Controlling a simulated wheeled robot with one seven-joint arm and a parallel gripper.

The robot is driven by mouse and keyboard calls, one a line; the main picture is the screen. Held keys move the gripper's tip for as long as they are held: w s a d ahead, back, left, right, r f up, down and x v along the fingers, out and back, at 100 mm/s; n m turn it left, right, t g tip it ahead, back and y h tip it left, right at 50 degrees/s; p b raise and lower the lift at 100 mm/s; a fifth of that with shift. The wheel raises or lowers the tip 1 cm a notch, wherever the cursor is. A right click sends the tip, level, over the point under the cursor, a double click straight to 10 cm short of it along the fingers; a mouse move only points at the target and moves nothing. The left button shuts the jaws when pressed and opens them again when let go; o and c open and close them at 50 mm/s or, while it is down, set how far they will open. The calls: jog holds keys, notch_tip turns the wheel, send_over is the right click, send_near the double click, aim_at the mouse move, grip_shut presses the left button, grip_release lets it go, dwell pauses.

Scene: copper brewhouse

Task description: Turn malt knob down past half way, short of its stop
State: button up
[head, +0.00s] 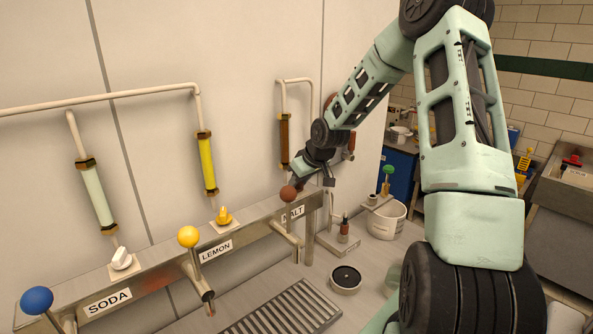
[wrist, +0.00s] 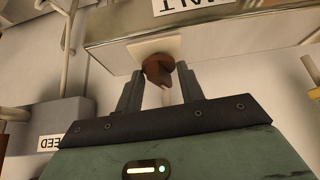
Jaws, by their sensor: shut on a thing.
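The brown malt knob (wrist: 157,70) sits on a pale square plate below the upside-down MALT label (wrist: 190,3) in the wrist view. My gripper (wrist: 161,75) is shut on it, one finger on each side. The knob's pointed part shows between the fingers; its exact angle is hard to read. In the head view my gripper (head: 300,180) is at the malt station, behind the brown ball handle (head: 288,193), and the knob is hidden there. The MALT label (head: 293,213) is partly covered by the tap. The dark brown malt sight tube (head: 284,141) stands above.
The yellow lemon knob (head: 223,216) and white soda knob (head: 121,258) are to the left. Yellow (head: 188,237) and blue (head: 37,300) ball handles stick out from the rail.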

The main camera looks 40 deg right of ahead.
jog(key=n+p, duration=0.1)
jog(key=p, duration=0.2)
jog(key=shift+s+r+y, duration=0.1)
jog(key=shift+r+y, duration=0.25)
jog(key=shift+y, duration=0.05)
jog(key=o, duration=1)
jog(key=shift+f+n+b, duration=0.35)
jog(key=shift+f+n, duration=0.05)
jog(key=shift+f, duration=0.05)
jog(key=shift+c, duration=0.2)
jog(key=shift+d+r, duration=0.1)
jog(key=shift+r, duration=0.05)
notch_tip(320, 180, up, 2)
jog(key=shift+r+p, duration=0.25)
jog(key=shift+p, duration=1)
jog(key=shift+r, duration=1.7)
jog(key=b+v, duration=0.2)
jog(key=v, duration=1.5)
jog(key=shift+r+b, duration=0.2)
jog(key=shift+b, duration=0.15)
jog(key=shift+d, duration=0.1)
